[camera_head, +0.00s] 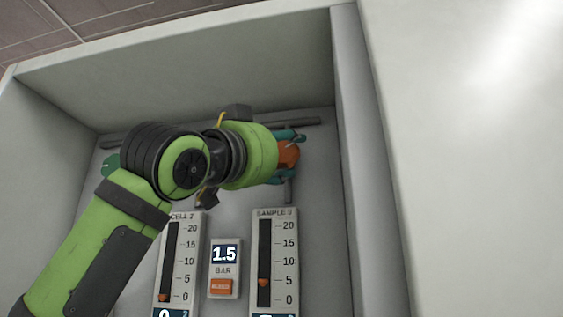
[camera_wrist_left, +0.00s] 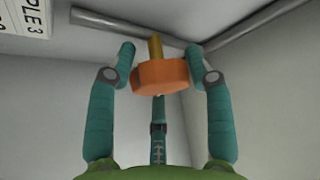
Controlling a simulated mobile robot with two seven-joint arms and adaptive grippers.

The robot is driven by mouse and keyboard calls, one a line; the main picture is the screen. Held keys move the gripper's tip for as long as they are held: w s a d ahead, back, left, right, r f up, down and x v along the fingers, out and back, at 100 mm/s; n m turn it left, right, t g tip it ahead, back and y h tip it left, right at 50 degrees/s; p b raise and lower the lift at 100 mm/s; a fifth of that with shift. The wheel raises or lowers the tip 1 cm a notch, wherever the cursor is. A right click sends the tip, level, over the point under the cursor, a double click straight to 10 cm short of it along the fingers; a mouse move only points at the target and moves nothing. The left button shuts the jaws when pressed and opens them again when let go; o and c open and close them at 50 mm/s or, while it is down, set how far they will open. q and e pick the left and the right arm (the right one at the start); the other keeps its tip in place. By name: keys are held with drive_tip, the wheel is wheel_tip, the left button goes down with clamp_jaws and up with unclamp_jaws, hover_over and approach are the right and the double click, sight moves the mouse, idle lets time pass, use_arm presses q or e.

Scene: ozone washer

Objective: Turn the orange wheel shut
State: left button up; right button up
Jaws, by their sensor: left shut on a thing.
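The orange wheel (camera_head: 289,154) is on the back wall of the recess in the head view, partly hidden by my left gripper. In the left wrist view the orange wheel (camera_wrist_left: 160,75) is a faceted knob on a brass stem (camera_wrist_left: 155,46) in front of a grey pipe. My left gripper (camera_head: 295,157) is shut on the wheel, with one teal finger on each side of it. The fingers also show in the left wrist view (camera_wrist_left: 161,61). My right gripper is not in view.
Below are the "SAMPLE 3" gauge (camera_head: 275,262), another gauge (camera_head: 179,265) partly behind my arm, and a panel reading 1.5 BAR (camera_head: 224,268) with an orange button. A green round part (camera_head: 109,165) shows at left. The recess's side wall (camera_head: 365,150) stands close right of the wheel.

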use_arm(q)
drive_tip(key=shift+n+t+y+b, duration=0.5)
drive_tip(key=shift+n+t, duration=0.1)
drive_tip(key=shift+n, duration=0.6)
drive_tip(key=o, duration=1.1)
drive_tip(key=shift+w+n, duration=0.1)
drive_tip(key=shift+n, duration=0.2)
drive_tip(key=shift+o, duration=0.2)
drive_tip(key=shift+w, duration=0.15)
drive_tip(key=shift+f, duration=0.1)
drive_tip(key=shift+s+a, duration=0.1)
drive_tip(key=shift+s, duration=0.3)
drive_tip(key=v, duration=1.1)
drive_tip(key=shift+f, duration=0.2)
